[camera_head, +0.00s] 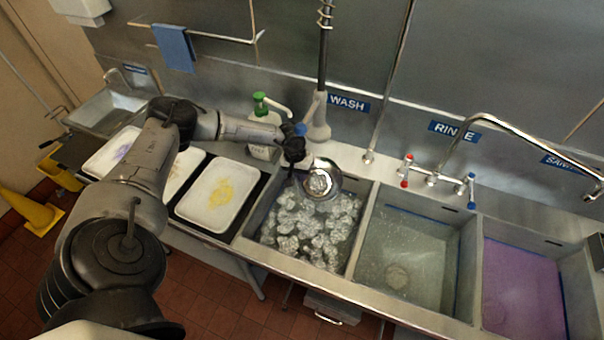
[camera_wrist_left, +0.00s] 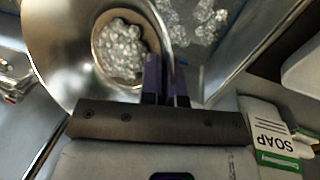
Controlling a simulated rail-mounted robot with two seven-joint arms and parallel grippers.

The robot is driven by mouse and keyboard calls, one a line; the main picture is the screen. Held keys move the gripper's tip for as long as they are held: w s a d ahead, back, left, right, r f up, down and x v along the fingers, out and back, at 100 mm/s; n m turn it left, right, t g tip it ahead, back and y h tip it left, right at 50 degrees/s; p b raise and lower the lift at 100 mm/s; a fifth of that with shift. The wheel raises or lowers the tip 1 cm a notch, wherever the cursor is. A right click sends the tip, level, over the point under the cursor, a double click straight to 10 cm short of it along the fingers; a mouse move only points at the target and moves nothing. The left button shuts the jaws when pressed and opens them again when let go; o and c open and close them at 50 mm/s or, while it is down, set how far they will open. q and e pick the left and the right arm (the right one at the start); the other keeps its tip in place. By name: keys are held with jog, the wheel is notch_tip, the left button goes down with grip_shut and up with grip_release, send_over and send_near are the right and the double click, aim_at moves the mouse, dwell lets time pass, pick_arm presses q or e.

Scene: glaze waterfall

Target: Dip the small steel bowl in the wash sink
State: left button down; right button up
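The small steel bowl (camera_head: 327,182) is at the back of the wash sink (camera_head: 257,219), over the suds (camera_head: 307,228). My left gripper (camera_head: 298,172) is at the bowl's left rim. In the left wrist view, the two purple fingers of my left gripper (camera_wrist_left: 165,80) are close together on the rim of the steel bowl (camera_wrist_left: 60,50). Clumps of suds show inside the bowl. Whether its underside touches the water is hidden. My right gripper is in neither view.
The rinse sink (camera_head: 362,237) and a purple-filled sanitize sink (camera_head: 520,285) lie to the right. Trays (camera_head: 218,192) with food residue are on the left.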

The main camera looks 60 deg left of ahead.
pick_arm(q)
notch_tip(320, 180, down, 26)
jog(key=b, duration=2)
jog(key=shift+r+b, duration=0.25)
jog(key=shift+b, duration=0.15)
jog(key=shift+d, duration=0.1)
